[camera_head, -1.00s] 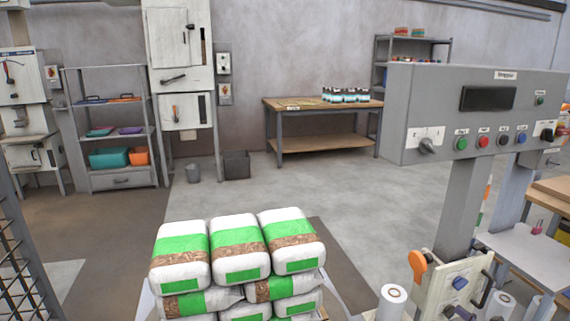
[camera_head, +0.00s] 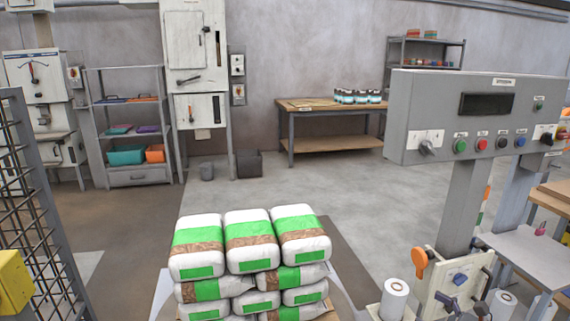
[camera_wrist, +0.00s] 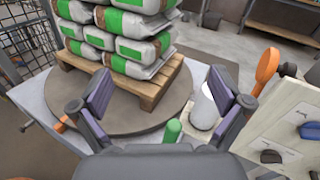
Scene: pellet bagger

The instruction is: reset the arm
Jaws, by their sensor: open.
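My gripper (camera_wrist: 160,102) shows in the wrist view with its two dark fingers spread wide apart and nothing between them. Beyond it, a stack of white and green pellet bags (camera_wrist: 120,30) stands on a wooden pallet (camera_wrist: 150,92). The pallet rests on a round grey turntable (camera_wrist: 115,127). The gripper is in front of the stack and apart from it. In the head view the top of the bag stack (camera_head: 250,250) shows at the bottom centre, while my arm and gripper are out of view.
A grey control panel (camera_head: 432,105) on a post stands at the right, with a plate bearing an orange lever (camera_head: 418,258) below it. White rolls (camera_head: 394,300) stand beside it. Mesh fencing (camera_head: 40,210) is at the left. The floor (camera_head: 350,205) behind the stack is clear.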

